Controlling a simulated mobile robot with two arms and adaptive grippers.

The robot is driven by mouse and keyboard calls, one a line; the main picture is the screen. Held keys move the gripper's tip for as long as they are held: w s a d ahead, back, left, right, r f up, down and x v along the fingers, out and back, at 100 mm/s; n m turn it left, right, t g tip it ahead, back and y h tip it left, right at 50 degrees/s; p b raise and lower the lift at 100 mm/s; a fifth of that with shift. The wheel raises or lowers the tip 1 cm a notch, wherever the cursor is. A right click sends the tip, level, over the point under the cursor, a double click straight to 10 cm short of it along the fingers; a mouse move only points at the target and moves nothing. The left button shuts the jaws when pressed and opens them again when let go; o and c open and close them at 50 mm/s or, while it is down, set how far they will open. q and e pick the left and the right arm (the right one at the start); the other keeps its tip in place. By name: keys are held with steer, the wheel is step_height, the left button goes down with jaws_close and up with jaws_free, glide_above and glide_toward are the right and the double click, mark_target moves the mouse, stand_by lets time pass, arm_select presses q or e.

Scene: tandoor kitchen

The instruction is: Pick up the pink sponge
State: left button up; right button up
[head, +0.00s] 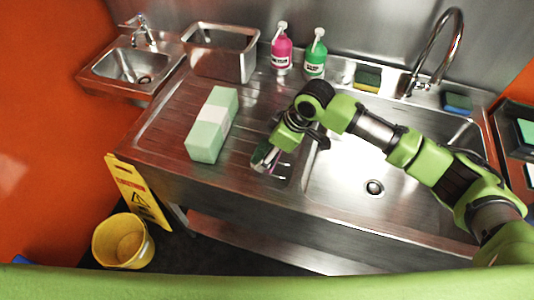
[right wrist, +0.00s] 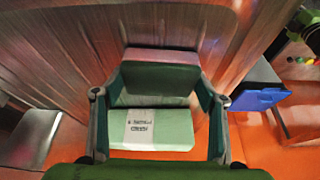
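The sponge, with a dull pinkish face and a green layer, lies between the fingers of my right gripper in the right wrist view (right wrist: 162,75). In the head view my right gripper (head: 272,157) is low over the drainboard, left of the sink basin, and mostly hides the sponge. In the right wrist view its two fingers (right wrist: 160,92) stand wide apart, one on each side of the sponge and very close to it. Firm contact is not clear. My left gripper is not in view.
A pale green pack with a white band (head: 212,124) lies left of my right gripper. A pink bottle (head: 281,52), a green bottle (head: 315,57) and a yellow-green sponge (head: 368,78) stand along the back. The sink basin (head: 345,170) is to the right.

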steer(key=shift+r, duration=0.1)
stand_by(0.3)
steer(key=shift+r+b, duration=0.5)
steer(key=shift+r, duration=0.1)
steer(key=s+r, duration=0.1)
steer(key=r, duration=0.1)
steer(key=s+a+r+b, duration=0.1)
steer(key=r, duration=0.1)
steer(key=s+r+b, duration=0.1)
steer(key=s+r, duration=0.1)
steer(key=shift+a+r, duration=0.2)
steer(key=shift+r, duration=0.1)
steer(key=s+a+r+b, duration=0.1)
steer(key=s+a+r, duration=0.1)
steer(key=s+r, duration=0.3)
steer(key=s, duration=0.4)
steer(key=shift+s+a+b, duration=0.2)
steer(key=shift+a+b, duration=0.15)
steer(key=shift+a, duration=0.05)
steer(key=shift+c, duration=0.2)
